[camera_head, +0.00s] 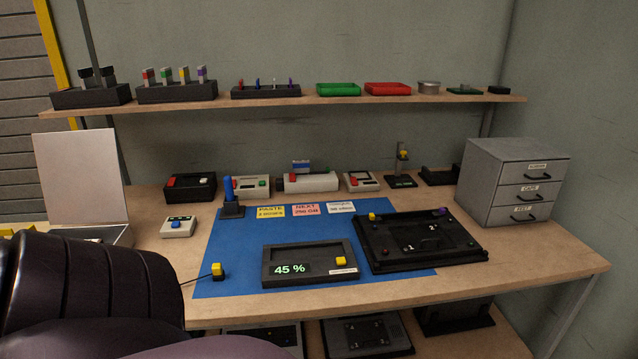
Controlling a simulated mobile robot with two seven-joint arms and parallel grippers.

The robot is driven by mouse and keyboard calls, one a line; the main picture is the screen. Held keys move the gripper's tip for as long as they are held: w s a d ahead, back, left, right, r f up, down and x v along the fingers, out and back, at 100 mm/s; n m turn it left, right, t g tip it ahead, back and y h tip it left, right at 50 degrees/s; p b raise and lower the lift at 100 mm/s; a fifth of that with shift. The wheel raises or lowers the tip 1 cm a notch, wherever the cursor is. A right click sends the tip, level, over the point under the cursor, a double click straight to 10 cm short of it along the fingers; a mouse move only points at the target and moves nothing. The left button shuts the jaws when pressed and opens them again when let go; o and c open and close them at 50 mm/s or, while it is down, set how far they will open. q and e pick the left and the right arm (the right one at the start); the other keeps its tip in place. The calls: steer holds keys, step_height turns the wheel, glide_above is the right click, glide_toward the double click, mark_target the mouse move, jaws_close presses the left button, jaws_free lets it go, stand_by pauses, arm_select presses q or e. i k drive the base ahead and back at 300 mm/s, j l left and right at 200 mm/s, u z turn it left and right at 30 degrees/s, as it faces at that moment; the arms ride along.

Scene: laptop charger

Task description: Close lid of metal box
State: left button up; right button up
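The metal box (118,236) sits at the left end of the table, partly hidden behind my dark arm links in the lower left. Its lid (82,178) is open and stands nearly upright, leaning back slightly, a pale flat panel. Only the right part of the box body shows, with a shiny grey rim. Neither of my grippers is in view. The large dark arm links fill the lower left corner and cover the area in front of the box.
A small white device (178,227) stands right of the box. A blue mat (225,287) holds a 45 % display unit (309,265) and a black tray (420,241). A grey drawer cabinet (514,182) stands at the right. A shelf (330,100) runs above the back.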

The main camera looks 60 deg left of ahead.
mark_target(80, 173)
steer(key=k+u, duration=0.1)
steer(key=u, duration=3.15)
